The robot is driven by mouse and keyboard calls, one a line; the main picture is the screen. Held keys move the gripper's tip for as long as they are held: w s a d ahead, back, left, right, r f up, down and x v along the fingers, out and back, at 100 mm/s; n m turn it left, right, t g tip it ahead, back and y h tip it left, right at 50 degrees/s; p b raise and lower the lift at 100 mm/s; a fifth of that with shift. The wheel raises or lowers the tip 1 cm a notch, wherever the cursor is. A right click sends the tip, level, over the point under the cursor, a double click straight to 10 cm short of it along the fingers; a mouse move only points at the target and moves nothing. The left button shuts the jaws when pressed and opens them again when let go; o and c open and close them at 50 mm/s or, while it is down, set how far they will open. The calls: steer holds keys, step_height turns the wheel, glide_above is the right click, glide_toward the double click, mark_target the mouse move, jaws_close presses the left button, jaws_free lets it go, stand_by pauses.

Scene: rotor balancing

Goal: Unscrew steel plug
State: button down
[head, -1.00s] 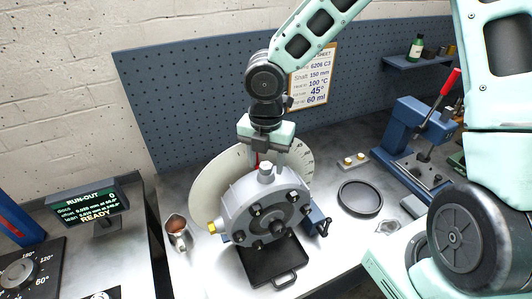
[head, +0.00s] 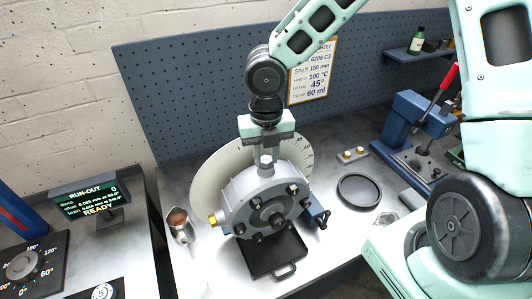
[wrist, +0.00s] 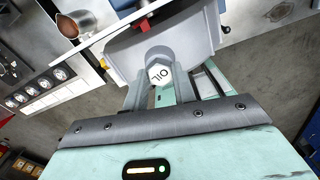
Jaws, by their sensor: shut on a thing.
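The steel plug (head: 266,161) stands on top of the round grey housing (head: 240,207). In the wrist view the plug (wrist: 160,74) is a pale hex head marked OIL. My gripper (head: 266,152) comes straight down from above and is shut on the plug, with one finger on each side of it in the wrist view (wrist: 161,84). The plug's lower part and its thread are hidden. A brass-coloured plug (head: 213,220) sits on the housing's left side.
A pale graduated disc (head: 205,180) stands behind the housing. A black tray (head: 262,258) lies below it. The bench between ring and housing is mostly clear.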

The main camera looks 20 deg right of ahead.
steer(key=n, duration=0.4)
steer(key=shift+n, duration=0.3)
steer(key=n, duration=0.7)
steer(key=shift+n, duration=0.4)
